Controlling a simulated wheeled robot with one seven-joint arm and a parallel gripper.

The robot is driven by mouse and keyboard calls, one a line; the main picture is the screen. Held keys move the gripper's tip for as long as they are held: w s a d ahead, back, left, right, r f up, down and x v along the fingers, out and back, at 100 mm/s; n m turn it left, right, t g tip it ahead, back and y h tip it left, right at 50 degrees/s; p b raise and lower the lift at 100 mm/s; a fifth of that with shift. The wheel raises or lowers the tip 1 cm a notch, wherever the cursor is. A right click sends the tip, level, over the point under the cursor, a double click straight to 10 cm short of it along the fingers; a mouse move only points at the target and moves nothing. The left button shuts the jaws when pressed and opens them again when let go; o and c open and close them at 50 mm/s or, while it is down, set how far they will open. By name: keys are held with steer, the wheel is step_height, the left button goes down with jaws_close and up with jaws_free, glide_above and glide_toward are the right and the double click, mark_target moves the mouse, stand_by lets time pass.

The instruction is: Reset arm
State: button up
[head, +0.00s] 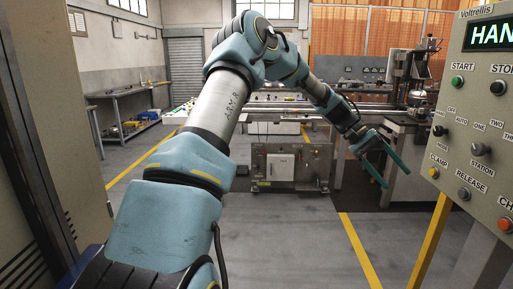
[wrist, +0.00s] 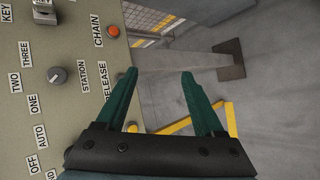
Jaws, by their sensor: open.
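My arm rises from the lower left of the head view, bends at the top and reaches out to the right. My gripper (head: 388,169) hangs at its end with two green fingers spread apart, left of the control panel (head: 477,140). In the wrist view, my gripper (wrist: 158,75) is open with nothing between the fingers. The panel (wrist: 75,105) fills the left side there, close beside the left finger. An orange button (wrist: 113,30) and a black selector knob (wrist: 57,75) show on it.
The panel stands on a grey post with a yellow frame (head: 430,240) at the right. A machine bench (head: 400,117) stands behind my gripper, with a low grey cabinet (head: 290,165) left of it. A workbench (head: 125,120) lines the left wall. Grey floor (head: 300,240) is open in front.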

steer(key=a+f+n+t+y, duration=0.2)
steer(key=a+t, duration=0.1)
steer(key=a, duration=0.9)
steer(key=a+f+n+t+y, duration=0.1)
steer(key=a+f+t+y, duration=0.15)
steer(key=a, duration=0.95)
steer(key=s+a+n+t+y, duration=0.1)
steer(key=s+a, duration=0.2)
steer(key=a, duration=0.3)
steer(key=s+a+t+p, duration=0.1)
steer(key=s+a, duration=0.2)
steer(key=a, duration=0.3)
steer(key=s+a+r+n+t+y, duration=0.1)
steer(key=s+a, duration=0.2)
steer(key=a, duration=0.4)
steer(key=shift+n+y, duration=0.3)
steer(key=shift+y, duration=0.05)
